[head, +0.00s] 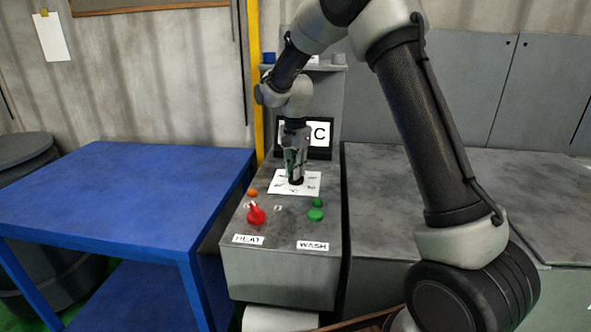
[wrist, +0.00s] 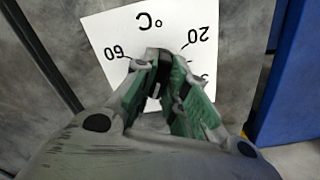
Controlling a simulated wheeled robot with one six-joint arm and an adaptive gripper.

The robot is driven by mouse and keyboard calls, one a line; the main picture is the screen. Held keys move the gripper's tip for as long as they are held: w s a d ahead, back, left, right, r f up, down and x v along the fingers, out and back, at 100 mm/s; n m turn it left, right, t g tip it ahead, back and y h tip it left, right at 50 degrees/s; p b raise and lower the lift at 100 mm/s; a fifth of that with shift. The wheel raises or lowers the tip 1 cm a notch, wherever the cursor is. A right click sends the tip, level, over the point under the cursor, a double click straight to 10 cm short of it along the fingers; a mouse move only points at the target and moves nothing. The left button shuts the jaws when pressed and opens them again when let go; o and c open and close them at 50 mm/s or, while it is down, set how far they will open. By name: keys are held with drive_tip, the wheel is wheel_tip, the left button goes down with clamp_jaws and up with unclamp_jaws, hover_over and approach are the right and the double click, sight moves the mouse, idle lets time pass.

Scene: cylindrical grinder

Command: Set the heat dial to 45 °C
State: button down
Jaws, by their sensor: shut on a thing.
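The heat dial (head: 296,181) is a small black knob on a white scale card (head: 312,187) on top of the grey control box. My gripper (head: 294,166) points down over it and is shut on it. In the wrist view the green-padded fingers of my gripper (wrist: 168,68) close around the dark knob (wrist: 154,56). The card (wrist: 115,35) shows upside down there, with °C, 60 and 20 readable; another mark is partly covered by a finger. The dial's pointer is hidden, so its setting cannot be read. A display (head: 320,133) behind shows "C"; my arm hides its number.
A red knob (head: 257,215) above the HEAT label (head: 248,240) and a green button (head: 316,215) above the WASH label (head: 312,246) are nearer the front. Small orange (head: 252,192) and green (head: 318,202) lamps sit behind them. A blue table (head: 120,195) stands left.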

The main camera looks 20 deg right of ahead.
idle(0.3)
drive_tip(key=c, duration=1.4)
unclamp_jaws()
drive_tip(key=shift+c, duration=0.2)
wheel_tip(320, 180, up, 12)
